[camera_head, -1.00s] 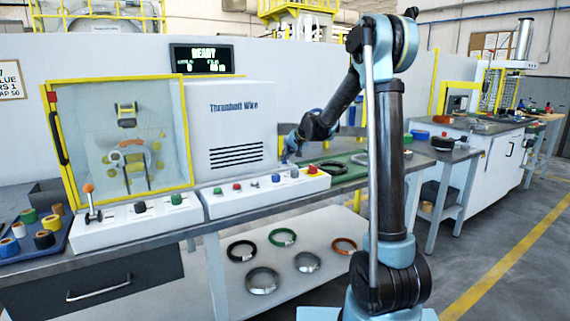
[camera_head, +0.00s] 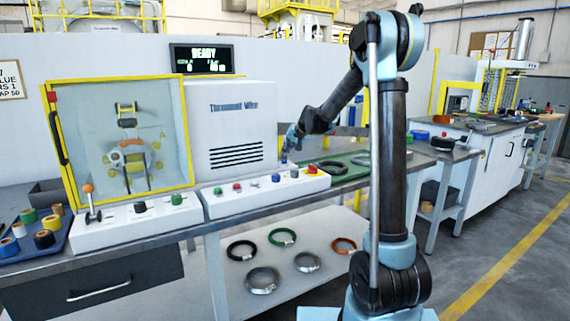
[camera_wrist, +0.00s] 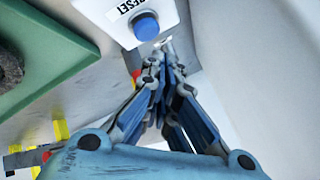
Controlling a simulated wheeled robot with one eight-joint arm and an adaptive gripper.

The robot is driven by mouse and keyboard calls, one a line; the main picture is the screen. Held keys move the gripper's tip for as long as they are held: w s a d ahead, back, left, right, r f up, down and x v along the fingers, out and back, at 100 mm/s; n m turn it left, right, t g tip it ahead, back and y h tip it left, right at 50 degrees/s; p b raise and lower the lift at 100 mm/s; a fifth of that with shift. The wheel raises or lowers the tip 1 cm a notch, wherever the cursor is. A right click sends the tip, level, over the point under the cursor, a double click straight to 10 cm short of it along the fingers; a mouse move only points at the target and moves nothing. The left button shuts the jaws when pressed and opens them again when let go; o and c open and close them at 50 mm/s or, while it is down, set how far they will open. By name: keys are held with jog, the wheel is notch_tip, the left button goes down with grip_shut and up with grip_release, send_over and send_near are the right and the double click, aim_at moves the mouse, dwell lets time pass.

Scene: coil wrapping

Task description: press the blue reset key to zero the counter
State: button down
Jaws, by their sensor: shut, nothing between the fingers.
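The blue reset key (camera_wrist: 147,27) is a round blue cap beside a RESET label on a white panel, at the top of the wrist view. A blue key also shows on the front control panel (camera_head: 232,204) in the head view. My gripper (camera_wrist: 166,46) is shut and empty. Its tips appear just below and right of the key in the wrist view; whether they touch it cannot be told. In the head view my gripper (camera_head: 285,157) hangs over the right part of the panel. The display (camera_head: 203,58) reads READY, with small digits below that are hard to read.
A yellow-framed guarded winder (camera_head: 120,138) stands left of the white machine housing. The panel carries other keys, including a green key (camera_head: 217,190) and a red key (camera_head: 237,186). A green mat (camera_head: 349,172) with coils lies to the right. Coils rest on the shelf below.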

jog(key=shift+r, duration=2.1)
jog(key=shift+s+d, duration=0.15)
jog(key=s+d+f+g+h, duration=0.1)
jog(key=s+d+f+h, duration=0.1)
jog(key=s+d, duration=0.85)
jog(key=s+d+f+g+h, duration=0.1)
jog(key=s+d, duration=0.5)
jog(key=s, duration=1)
jog(key=s+d+f+g+h, duration=0.1)
jog(key=s+d+f, duration=0.2)
jog(key=s+f, duration=0.2)
jog(key=s+d+f+g+h, duration=0.1)
jog(key=s+d+f, duration=0.2)
jog(key=s, duration=0.9)
jog(key=s+d+f+n+h, duration=0.1)
jog(key=s+d+f, duration=0.3)
jog(key=s+f, duration=0.3)
jog(key=shift+s+g, duration=0.4)
jog(key=shift+s, duration=0.8)
jog(key=shift+d+f, duration=0.1)
